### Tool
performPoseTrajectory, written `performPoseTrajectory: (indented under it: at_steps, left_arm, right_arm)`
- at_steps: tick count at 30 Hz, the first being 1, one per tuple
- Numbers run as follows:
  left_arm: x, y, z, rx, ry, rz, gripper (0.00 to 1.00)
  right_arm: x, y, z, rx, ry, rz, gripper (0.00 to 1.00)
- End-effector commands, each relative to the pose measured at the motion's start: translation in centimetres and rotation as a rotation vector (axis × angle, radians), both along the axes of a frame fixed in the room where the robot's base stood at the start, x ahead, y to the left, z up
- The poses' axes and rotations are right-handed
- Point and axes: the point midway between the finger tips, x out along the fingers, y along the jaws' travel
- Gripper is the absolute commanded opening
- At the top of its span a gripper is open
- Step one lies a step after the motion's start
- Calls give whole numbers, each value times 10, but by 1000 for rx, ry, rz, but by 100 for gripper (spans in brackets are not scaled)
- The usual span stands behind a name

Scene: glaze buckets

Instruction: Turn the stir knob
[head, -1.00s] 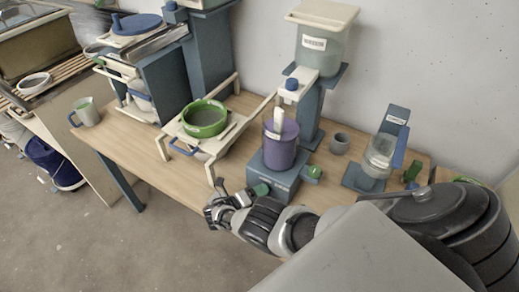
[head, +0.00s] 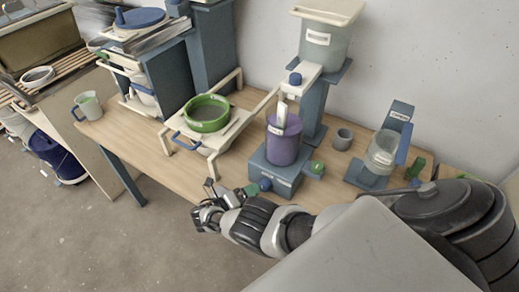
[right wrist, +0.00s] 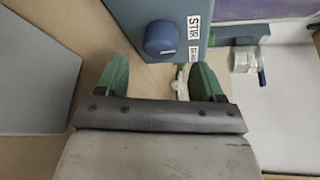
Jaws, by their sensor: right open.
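The stir knob is a blue round knob (head: 265,184) on the front of the blue-grey stirrer base (head: 287,175). In the right wrist view the knob (right wrist: 161,38) sits beside a white "STIR" label. A purple bucket (head: 284,145) with a pale labelled piece standing up in it is on the base. My right gripper (head: 233,190) is at the table's front edge, just left of the knob. In the right wrist view its green fingers (right wrist: 159,75) are open and empty, with the knob ahead of the gap, apart from the tips. My left gripper is not in view.
A grey cup (head: 343,139) and a clear jar on a stand (head: 382,152) are to the right. A green-rimmed sieve (head: 207,113) on a pale frame (head: 180,145) stands left. Open floor lies before the table.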

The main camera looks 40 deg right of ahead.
Motion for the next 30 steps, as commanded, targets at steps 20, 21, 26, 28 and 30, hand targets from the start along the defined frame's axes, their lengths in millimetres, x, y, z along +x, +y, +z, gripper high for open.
performPoseTrajectory:
  at_steps: [20, 21, 26, 28, 30]
  left_arm:
    - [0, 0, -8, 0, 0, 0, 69]
    - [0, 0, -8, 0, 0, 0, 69]
    - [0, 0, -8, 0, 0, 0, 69]
    - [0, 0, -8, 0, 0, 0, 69]
    - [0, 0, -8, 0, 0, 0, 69]
  right_arm:
    - [1, 60, 9, 1, 1, -2, 68]
    - [1, 60, 9, 0, 1, -1, 68]
    - [1, 60, 9, 0, 0, -1, 68]
    - [1, 60, 9, 0, 0, -1, 68]
    - [1, 60, 9, 0, 0, -1, 68]
